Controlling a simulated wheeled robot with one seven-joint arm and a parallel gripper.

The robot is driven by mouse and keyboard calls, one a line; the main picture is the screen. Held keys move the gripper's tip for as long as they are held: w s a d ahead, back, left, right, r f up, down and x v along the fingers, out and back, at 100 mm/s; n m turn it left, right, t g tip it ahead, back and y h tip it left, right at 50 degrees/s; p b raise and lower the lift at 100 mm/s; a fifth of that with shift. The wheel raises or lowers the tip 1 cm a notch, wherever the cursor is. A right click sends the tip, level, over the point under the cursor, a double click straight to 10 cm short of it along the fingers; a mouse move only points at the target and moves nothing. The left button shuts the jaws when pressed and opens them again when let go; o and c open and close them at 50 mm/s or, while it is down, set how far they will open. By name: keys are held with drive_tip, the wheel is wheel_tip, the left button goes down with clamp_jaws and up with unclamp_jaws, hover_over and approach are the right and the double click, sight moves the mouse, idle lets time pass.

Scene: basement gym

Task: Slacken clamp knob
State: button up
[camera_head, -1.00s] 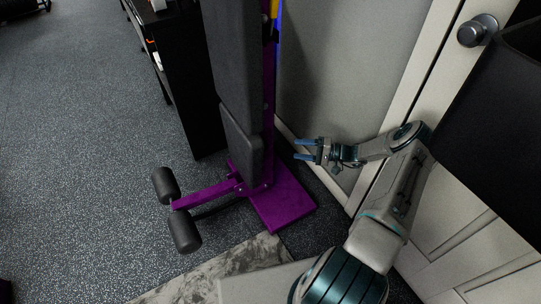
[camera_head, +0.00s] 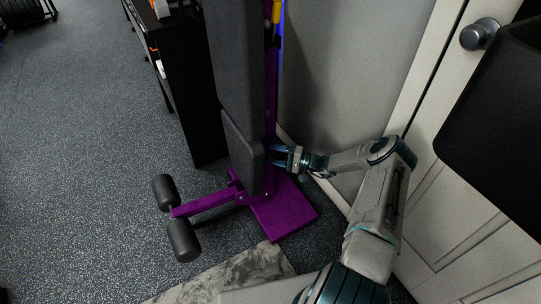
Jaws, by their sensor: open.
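A purple exercise bench frame with black pads stands at the centre, its upright post (camera_head: 271,95) rising behind the long back pad (camera_head: 236,65). A shorter black pad (camera_head: 242,150) hangs below, above the purple base plate (camera_head: 285,210). My gripper (camera_head: 277,155) is open, its fingers pointing left at the lower part of the post, just right of the short pad. Whether the fingers touch the post cannot be told. I cannot make out a clamp knob; the fingers and pad may hide it. A yellow part (camera_head: 276,11) shows high on the post.
Two black foam rollers (camera_head: 184,240) stick out at the lower left on a purple bar. A black cabinet (camera_head: 178,90) stands behind left. A grey wall (camera_head: 345,65) and a door with a round knob (camera_head: 477,35) are close on the right. Open floor (camera_head: 85,150) lies left.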

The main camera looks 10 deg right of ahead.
drive_tip(key=shift+x, duration=0.8)
drive_tip(key=c, duration=1)
drive_tip(key=shift+f+b, duration=0.1)
drive_tip(key=shift+b, duration=0.2)
drive_tip(key=m+t+y+b, duration=0.1)
drive_tip(key=m+b, duration=0.1)
drive_tip(key=b, duration=0.1)
drive_tip(key=shift+f, duration=0.4)
drive_tip(key=shift+a+f+m+t+y+b, duration=0.1)
drive_tip(key=shift+m+t+y+b, duration=0.8)
drive_tip(key=shift+m+t+b, duration=0.65)
drive_tip(key=shift+s+m, duration=0.1)
drive_tip(key=shift+m, duration=0.25)
